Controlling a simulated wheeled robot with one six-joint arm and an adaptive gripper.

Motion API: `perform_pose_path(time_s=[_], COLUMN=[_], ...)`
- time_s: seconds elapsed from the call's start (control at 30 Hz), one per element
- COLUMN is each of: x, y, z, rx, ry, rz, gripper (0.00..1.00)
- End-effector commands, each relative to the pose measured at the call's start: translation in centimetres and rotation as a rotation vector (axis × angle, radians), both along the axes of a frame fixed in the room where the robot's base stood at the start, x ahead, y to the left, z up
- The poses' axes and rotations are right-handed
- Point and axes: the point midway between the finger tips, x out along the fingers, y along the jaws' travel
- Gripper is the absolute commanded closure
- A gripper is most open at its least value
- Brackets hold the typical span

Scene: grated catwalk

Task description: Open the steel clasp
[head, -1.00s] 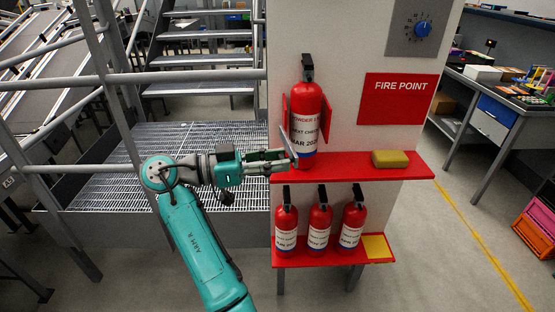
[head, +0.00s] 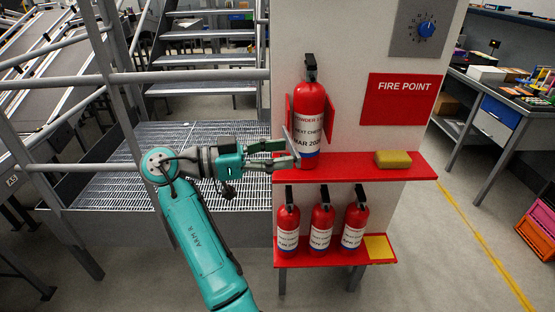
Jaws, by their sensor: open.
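The large red fire extinguisher (head: 309,105) stands upright on the upper red shelf, between red side brackets. A thin grey steel piece (head: 291,146), which looks like the clasp, sticks out at its lower left and looks swung out from the extinguisher's front. My gripper (head: 292,154) is at the left end of the shelf, its fingers pointing right and spread apart. The fingertips are close to the steel piece. I cannot tell whether they touch it.
A yellow block (head: 393,159) lies on the upper red shelf (head: 350,171). Several smaller extinguishers (head: 321,222) stand on the lower shelf beside a yellow square (head: 378,247). A grey railing (head: 190,75) runs left of the white panel.

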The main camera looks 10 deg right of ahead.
Motion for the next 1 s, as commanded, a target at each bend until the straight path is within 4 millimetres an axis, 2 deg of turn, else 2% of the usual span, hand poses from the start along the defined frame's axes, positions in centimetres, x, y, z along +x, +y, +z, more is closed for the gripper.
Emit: perform_pose_path(time_s=[0.2, 0.43, 0.63, 1.0], x=[0.0, 0.0, 0.0, -0.1], y=[0.0, 0.0, 0.0, 0.2], z=[4.1, 7.3, 8.3, 7.9], rx=[0.000, 0.000, -0.001, 0.002], ry=[-0.003, -0.001, 0.001, -0.027], rz=[0.000, 0.000, 0.000, 0.017], gripper=[0.46, 0.46, 0.46, 0.45])
